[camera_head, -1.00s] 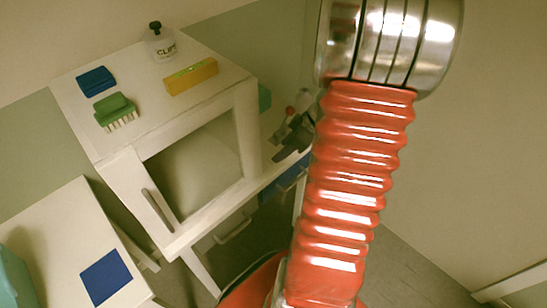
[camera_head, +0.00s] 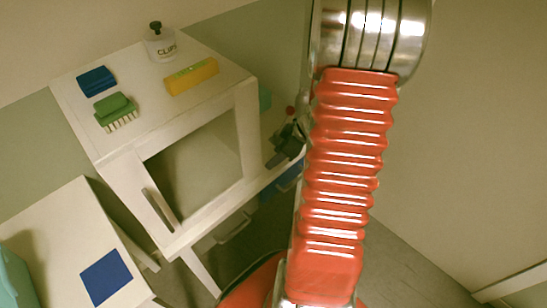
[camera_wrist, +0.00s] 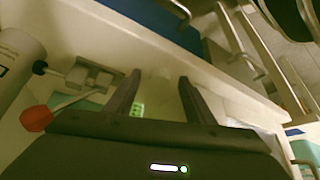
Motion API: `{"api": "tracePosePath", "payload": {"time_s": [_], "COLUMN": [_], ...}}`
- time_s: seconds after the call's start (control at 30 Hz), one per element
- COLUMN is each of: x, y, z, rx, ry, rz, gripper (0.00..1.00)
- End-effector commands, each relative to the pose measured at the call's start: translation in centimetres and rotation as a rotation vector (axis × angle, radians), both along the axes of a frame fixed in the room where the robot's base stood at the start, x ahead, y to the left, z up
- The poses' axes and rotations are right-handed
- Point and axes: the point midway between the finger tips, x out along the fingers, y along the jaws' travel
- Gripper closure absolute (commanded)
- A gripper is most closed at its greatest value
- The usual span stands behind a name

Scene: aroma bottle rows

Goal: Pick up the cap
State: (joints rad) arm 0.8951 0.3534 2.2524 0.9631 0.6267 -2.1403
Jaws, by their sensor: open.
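My gripper (camera_wrist: 160,78) is open in the wrist view, its two dark fingers apart, over a pale surface. A faint pale patch shows between the fingertips; I cannot tell whether it is a cap. A red cap-like piece (camera_wrist: 36,119) lies at the left, beside the gripper body and outside the fingers. In the head view, my red arm hides much of the area near the gripper, and no cap can be made out clearly there.
A grey bracket (camera_wrist: 90,76) stands left of the fingers. Blue drawers are near the shelf edge.

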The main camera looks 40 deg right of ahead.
Motion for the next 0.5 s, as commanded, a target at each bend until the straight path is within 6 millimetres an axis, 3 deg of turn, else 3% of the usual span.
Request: {"api": "tracePosePath", "payload": {"time_s": [0.5], "x": [-0.02], "y": [-0.02], "z": [0.01], "rx": [0.0], "ry": [0.0], "rz": [0.0], "gripper": [0.84]}}
